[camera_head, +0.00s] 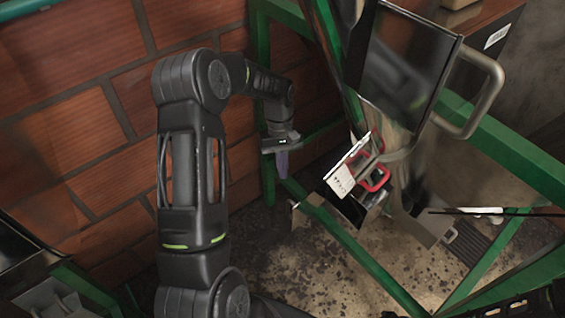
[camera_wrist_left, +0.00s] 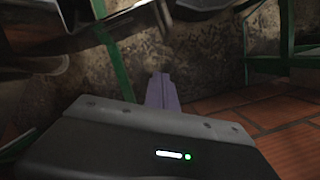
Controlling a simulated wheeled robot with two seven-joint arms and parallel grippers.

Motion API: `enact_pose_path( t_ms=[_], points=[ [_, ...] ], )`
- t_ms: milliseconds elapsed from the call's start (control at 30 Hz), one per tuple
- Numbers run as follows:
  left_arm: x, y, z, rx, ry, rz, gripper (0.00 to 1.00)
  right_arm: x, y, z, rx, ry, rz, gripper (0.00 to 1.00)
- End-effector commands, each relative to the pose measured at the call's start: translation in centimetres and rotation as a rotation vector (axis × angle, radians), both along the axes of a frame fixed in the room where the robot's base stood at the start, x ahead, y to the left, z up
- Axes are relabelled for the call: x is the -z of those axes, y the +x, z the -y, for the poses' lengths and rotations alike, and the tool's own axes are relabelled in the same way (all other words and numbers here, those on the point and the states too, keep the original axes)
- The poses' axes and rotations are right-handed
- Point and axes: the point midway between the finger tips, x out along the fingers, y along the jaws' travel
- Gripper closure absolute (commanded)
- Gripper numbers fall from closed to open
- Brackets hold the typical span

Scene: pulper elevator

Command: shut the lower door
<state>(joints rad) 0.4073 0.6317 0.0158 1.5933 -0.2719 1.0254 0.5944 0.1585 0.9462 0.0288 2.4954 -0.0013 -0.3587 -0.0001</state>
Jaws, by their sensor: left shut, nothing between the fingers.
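A small metal door (camera_head: 341,182) with a pale, marked face stands tilted out low on the green-framed machine in the head view. A red handle (camera_head: 375,178) shows just to its right. I take this as the lower door; it looks open. My left gripper (camera_head: 282,166) is left of the door and apart from it, with its purple fingers together, pointing down and empty. The fingers also show in the left wrist view (camera_wrist_left: 162,92), where I cannot make out the door clearly. My right gripper is not in view.
A shiny metal chute (camera_head: 400,60) with a large grey handle (camera_head: 482,95) rises above the door. Green frame bars (camera_head: 360,255) run around and below it. A brick wall (camera_head: 75,125) is at the left. The stained floor (camera_head: 300,262) is visible below.

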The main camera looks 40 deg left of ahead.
Motion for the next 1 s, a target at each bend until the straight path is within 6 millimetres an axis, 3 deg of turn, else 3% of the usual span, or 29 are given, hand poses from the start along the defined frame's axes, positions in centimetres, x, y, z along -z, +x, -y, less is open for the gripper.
enact_pose_path(
  t_ms=[267,533,1000],
  points=[
    [5.6,-1.1,1.1,0.0,-0.002,-0.005,1.0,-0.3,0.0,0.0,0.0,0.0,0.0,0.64],
    [5.5,-3.4,3.5,0.0,-0.001,-0.001,1.0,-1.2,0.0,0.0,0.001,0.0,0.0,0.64],
    [5.6,-3.8,3.9,-0.001,0.0,0.0,1.0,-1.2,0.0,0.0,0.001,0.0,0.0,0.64]
  ],
)
